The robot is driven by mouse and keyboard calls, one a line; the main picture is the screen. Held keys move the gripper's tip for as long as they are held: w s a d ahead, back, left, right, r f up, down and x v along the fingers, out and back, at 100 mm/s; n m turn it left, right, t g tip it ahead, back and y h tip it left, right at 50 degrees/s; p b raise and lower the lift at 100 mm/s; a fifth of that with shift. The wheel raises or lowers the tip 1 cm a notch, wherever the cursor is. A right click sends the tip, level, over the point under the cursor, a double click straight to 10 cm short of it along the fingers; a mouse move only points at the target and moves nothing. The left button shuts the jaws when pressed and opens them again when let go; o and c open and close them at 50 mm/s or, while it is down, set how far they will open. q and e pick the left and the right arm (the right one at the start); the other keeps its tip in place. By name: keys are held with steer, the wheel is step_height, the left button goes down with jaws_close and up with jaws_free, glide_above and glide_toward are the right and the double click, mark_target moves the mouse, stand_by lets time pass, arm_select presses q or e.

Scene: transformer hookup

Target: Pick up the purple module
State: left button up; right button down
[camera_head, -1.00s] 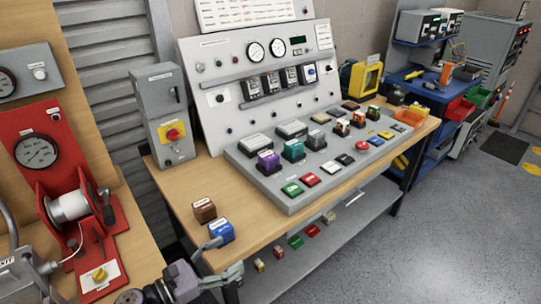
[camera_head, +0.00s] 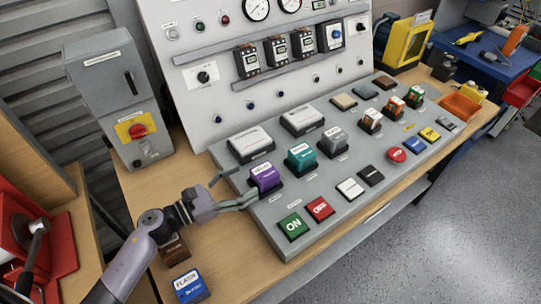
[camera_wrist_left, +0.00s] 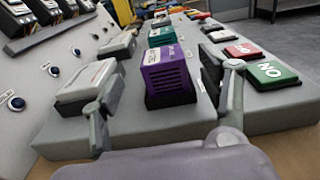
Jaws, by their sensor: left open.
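The purple module (camera_head: 265,178) sits upright in a dark base on the grey sloped panel (camera_head: 330,222), at the left of a row of coloured modules. My left gripper (camera_head: 236,186) is open and empty at the panel's left edge, close to the purple module and pointing at it. In the left wrist view the purple module (camera_wrist_left: 168,74) stands ahead between the two spread fingers. I cannot tell whether either finger touches it. My right gripper is not in view.
A teal module (camera_head: 300,158) stands just behind the purple one. A grey-white block (camera_head: 250,144) is to its left and green (camera_head: 293,225) and red (camera_head: 319,208) buttons are in front. Brown (camera_head: 173,249) and blue (camera_head: 189,287) blocks lie on the wooden bench by my arm.

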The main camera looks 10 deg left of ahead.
mark_target(265, 171)
arm_select(q)
steer(key=p+x, duration=0.1)
steer(key=x, duration=0.1)
steer(key=p+x, duration=0.1)
steer(key=x, duration=0.1)
steer(key=shift+d+r, duration=0.25)
steer(key=shift+w+d+f+p, duration=0.3)
steer(key=shift+w+d+p, duration=0.25)
steer(key=shift+w+d, duration=0.35)
steer(key=shift+w+d+f, duration=0.1)
steer(key=shift+w+d, duration=0.05)
steer(key=shift+w, duration=0.1)
steer(key=c, duration=1.4)
steer(key=shift+c, duration=0.2)
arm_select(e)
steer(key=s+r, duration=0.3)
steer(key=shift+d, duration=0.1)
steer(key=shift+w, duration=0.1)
